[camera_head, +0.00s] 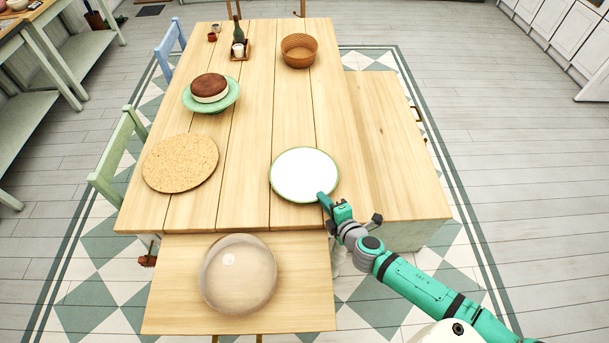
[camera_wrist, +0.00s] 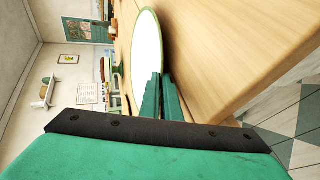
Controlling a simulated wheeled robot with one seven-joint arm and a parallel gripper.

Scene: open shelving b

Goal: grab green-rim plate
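The green-rim plate (camera_head: 304,174) is white with a thin green edge. It lies at the right front of the long wooden table, and in the wrist view (camera_wrist: 146,50) it shows at a shallow angle. My gripper (camera_head: 322,197) is at the plate's lower-right rim. In the wrist view, its two green fingers (camera_wrist: 162,78) are close together, one on either side of the near rim, and look shut on it. The fingers hide a small piece of the rim. I cannot tell whether the plate is raised off the table.
A cork mat (camera_head: 180,163) lies to the left. A glassy round dish (camera_head: 238,275) stands in front. A cake (camera_head: 209,87) on a green plate (camera_head: 229,100), a wicker basket (camera_head: 299,51) and a bottle (camera_head: 238,33) stand farther back. A wooden bench (camera_head: 385,140) runs along the right.

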